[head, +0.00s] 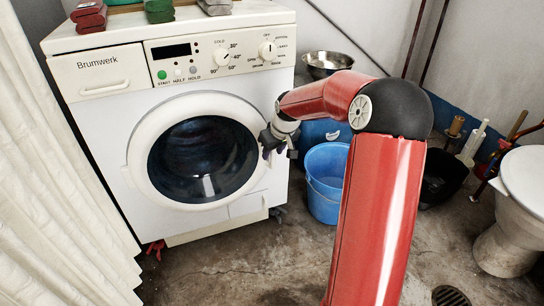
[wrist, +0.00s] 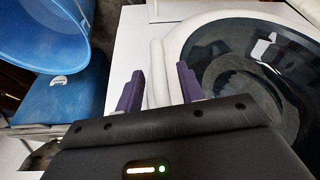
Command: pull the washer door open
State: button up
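The washer (head: 95,130) is white and stands against the wall. Its round door (head: 203,158) has a white ring and dark glass, and looks shut. In the wrist view the door (wrist: 255,75) fills the right side, with a pale upright handle bar (wrist: 158,62) at its edge. My gripper (head: 268,147) is at the door's right edge in the head view, where it hides the handle. In the wrist view the purple fingers of my gripper (wrist: 159,88) are apart, one on each side of the bar's near end. Gaps seem to show beside the bar; contact is unclear.
A blue bucket (head: 325,185) stands on the floor right of the washer, and a metal basin (head: 328,63) is behind it. A toilet (head: 515,200) is at far right. A white curtain (head: 50,190) hangs at left.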

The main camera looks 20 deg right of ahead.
jog(key=shift+x, duration=1.1)
grip_shut()
